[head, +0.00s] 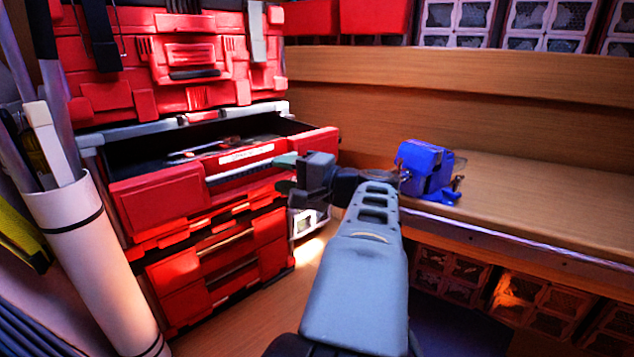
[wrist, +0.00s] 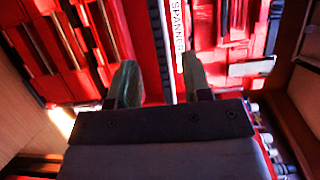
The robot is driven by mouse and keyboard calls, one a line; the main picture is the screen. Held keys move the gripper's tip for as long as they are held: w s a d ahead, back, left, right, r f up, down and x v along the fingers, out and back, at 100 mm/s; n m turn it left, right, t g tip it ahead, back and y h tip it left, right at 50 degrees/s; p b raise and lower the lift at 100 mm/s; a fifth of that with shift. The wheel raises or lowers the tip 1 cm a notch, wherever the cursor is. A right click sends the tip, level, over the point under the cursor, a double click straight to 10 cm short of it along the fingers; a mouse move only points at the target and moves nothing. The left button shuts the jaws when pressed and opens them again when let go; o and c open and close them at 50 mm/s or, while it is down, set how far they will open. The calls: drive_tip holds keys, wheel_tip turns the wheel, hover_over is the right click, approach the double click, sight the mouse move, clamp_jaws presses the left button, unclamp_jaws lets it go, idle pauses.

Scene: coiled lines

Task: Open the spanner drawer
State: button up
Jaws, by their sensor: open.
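The spanner drawer (head: 160,202) is the top drawer of the red tool chest. It stands pulled out, with its dark inside and some metal tools showing. Its white label (head: 246,156) sits above a pale handle bar (head: 240,172) on the front. My gripper (head: 284,173) is open at the right part of the drawer front. In the wrist view the green-grey fingertips of my gripper (wrist: 160,78) are apart, with the handle strip running between them. I cannot tell if they touch it.
The lower red drawers (head: 205,262) are shut. A blue vise (head: 428,170) stands on the wooden bench (head: 540,200) to the right of my arm. A white tube (head: 95,260) holding long items stands at the left. Some floor is clear beside the chest.

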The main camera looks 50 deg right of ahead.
drive_tip(key=v, duration=0.8)
drive_tip(key=shift+s, duration=0.25)
drive_tip(key=shift+d, duration=0.1)
drive_tip(key=a+f+n+g+h+p, duration=0.1)
drive_tip(key=a+f+g+h+p, duration=0.1)
drive_tip(key=f+g, duration=0.5)
drive_tip(key=a+f+g+h+p, duration=0.2)
drive_tip(key=a+f+g+p, duration=0.15)
drive_tip(key=f, duration=0.55)
drive_tip(key=w+a+r+n+g+p, duration=0.1)
drive_tip(key=a+r+n+p, duration=0.1)
drive_tip(key=a+n, duration=0.4)
drive_tip(key=w+a+r+n+g+h+p, duration=0.1)
drive_tip(key=a+n+p, duration=0.4)
drive_tip(key=a, duration=0.5)
drive_tip(key=r+n+g, duration=0.1)
drive_tip(key=n, duration=0.1)
drive_tip(key=shift+w+a+n+h, duration=0.3)
drive_tip(key=shift+w, duration=0.05)
drive_tip(key=shift+d, duration=0.1)
